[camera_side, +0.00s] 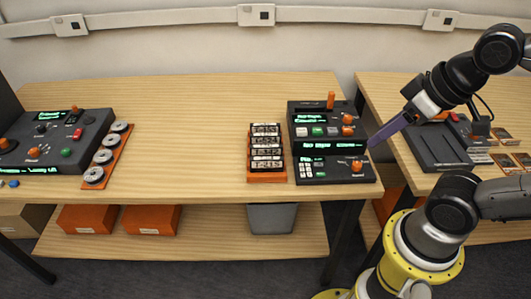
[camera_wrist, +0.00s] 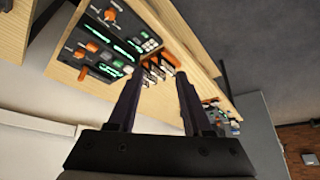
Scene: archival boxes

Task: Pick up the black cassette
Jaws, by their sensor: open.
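Several dark cassettes (camera_side: 266,147) with white labels stand in a row in an orange rack (camera_side: 267,178) on the left table. I cannot tell which single one is the black cassette. My gripper (camera_side: 371,147) is open and empty, just right of the dark console and apart from the rack. In the wrist view my gripper's two dark fingers (camera_wrist: 160,70) are spread. The cassettes (camera_wrist: 156,72) show small and farther off between the fingertips, with part of the orange rack (camera_wrist: 160,53) behind them.
A dark console (camera_side: 328,140) with green displays and orange knobs stands between the rack and my gripper. Another console (camera_side: 58,140) and an orange strip of reels (camera_side: 108,155) stand at the left. The table middle (camera_side: 190,130) is clear.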

